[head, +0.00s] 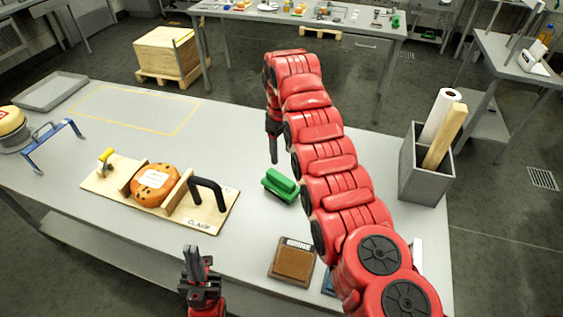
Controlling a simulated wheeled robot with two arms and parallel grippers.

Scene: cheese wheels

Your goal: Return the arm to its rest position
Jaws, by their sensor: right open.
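My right arm (323,160), red and segmented, reaches from the bottom right far out over the grey table (250,230). My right gripper (274,155) hangs at its far end, pointing down above the table behind a green brush-like block (280,187). It is open, and I see nothing in it. My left gripper (197,262) is at the bottom centre, in front of the clamp board (98,183), with its fingers pointing up the picture. Its jaw gap is not clear. An orange cheese wheel (146,190) with a white label sits between wooden blocks on the board.
A grey bin (424,182) with a paper roll and wood stands at the right edge. A brown pad (293,262) lies near the front. A blue frame (50,140), another wheel (10,122) and a tray (50,92) are left. A yellow outlined area (140,110) is bare.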

